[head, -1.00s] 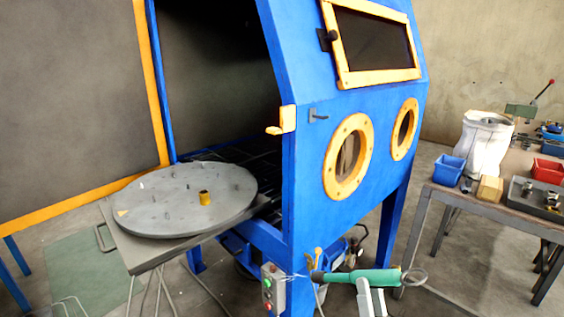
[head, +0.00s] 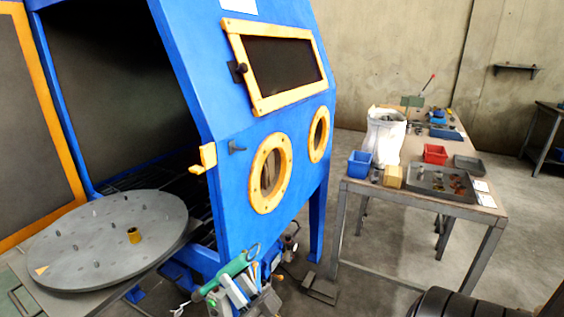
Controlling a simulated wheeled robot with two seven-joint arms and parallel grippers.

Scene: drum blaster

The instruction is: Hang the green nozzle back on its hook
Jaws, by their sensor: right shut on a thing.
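The green nozzle (head: 231,267) is at the bottom of the head view, tilted with its right end up, in front of the blue cabinet's lower edge. My right gripper (head: 238,288) is shut on it, with pale fingers around its middle. A small grey hook (head: 237,147) sticks out of the cabinet's front, above the nozzle and left of the round ports. It is empty and apart from the nozzle. A yellow bracket (head: 205,159) sits on the cabinet's corner beside the hook. My left gripper is not in view.
The blue cabinet (head: 225,200) stands open at left, with a grey turntable (head: 80,245) jutting out. A workbench (head: 420,205) with bins and a white sack stands at right. A dark ridged object (head: 460,305) is at the bottom right.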

